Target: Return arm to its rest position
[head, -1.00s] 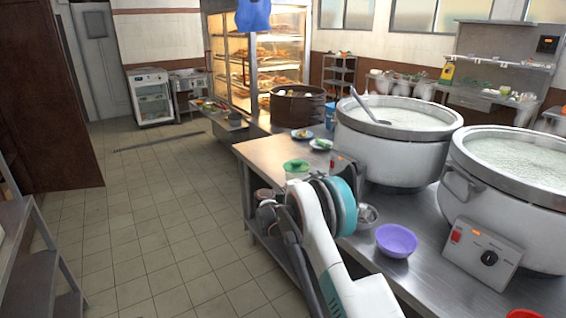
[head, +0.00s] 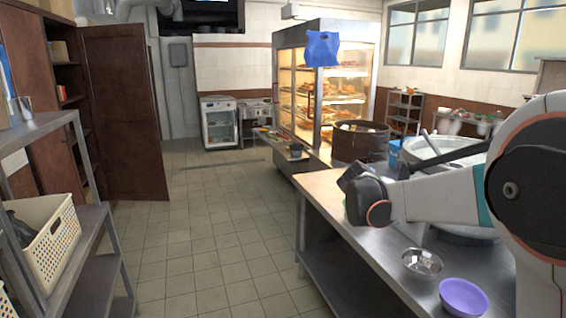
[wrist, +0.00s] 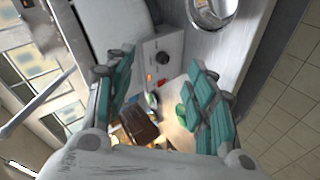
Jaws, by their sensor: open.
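My arm (head: 440,195) reaches in from the right of the head view, raised over the steel counter, with its dark wrist end towards the left. In the wrist view my gripper (wrist: 158,80) has its two teal-padded fingers wide apart with nothing between them. In the head view a congee stockpot (head: 428,152) is mostly hidden behind my arm.
A metal bowl (head: 422,263) and purple bowl (head: 463,298) sit on the counter (head: 365,240) below my arm. A brown steamer (head: 361,141) stands behind. A shelf rack (head: 95,245) with a cream basket (head: 45,245) is at left. The tiled floor (head: 210,235) between is clear.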

